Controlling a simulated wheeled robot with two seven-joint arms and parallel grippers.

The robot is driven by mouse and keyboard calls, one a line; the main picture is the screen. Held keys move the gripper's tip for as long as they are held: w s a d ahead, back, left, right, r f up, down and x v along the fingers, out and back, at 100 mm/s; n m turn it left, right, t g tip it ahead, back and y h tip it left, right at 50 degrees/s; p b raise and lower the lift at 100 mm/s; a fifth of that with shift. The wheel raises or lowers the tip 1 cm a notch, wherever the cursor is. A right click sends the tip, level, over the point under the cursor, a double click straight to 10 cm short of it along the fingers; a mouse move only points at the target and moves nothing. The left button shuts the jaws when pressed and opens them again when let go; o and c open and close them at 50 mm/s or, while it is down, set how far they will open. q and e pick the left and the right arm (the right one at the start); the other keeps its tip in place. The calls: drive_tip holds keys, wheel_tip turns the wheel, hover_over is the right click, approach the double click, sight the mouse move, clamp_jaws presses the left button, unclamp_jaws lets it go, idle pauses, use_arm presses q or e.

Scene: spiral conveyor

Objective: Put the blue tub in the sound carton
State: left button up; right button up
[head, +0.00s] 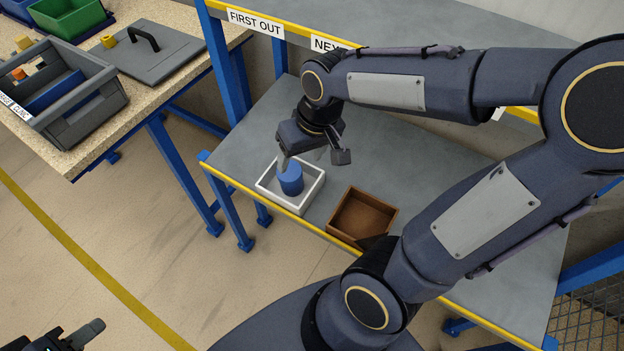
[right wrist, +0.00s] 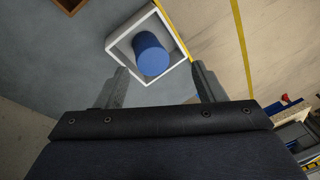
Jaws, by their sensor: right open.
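The blue tub (head: 291,181) stands inside a white open carton (head: 284,204) on the grey lower shelf. In the right wrist view the blue tub (right wrist: 151,56) sits within the walls of the white carton (right wrist: 127,28). A brown open carton (head: 362,214) is to its right and looks empty; a dark pointed shape covers part of its front edge. I cannot tell which carton is the sound one. My right gripper (head: 313,163) is open and empty, just above the white carton and apart from the tub. My left gripper (head: 80,337) is partly cut off at the bottom left.
The shelf's yellow front edge (head: 245,190) runs close to the white carton. An upper shelf (head: 400,20) with label signs is above. At left a bench holds a grey divided tray (head: 70,100), a grey lid (head: 150,55) and a green bin (head: 70,15). The shelf behind the cartons is clear.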

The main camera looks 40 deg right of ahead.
drive_tip(key=s+a+r+t+y, duration=0.1)
drive_tip(key=s, duration=0.4)
drive_tip(key=s+a+r+t+y, duration=0.1)
drive_tip(key=s+a+r+t, duration=0.1)
drive_tip(key=s, duration=0.3)
drive_tip(key=shift+s+a, duration=0.3)
drive_tip(key=shift+s, duration=0.05)
drive_tip(key=shift+r, duration=0.1)
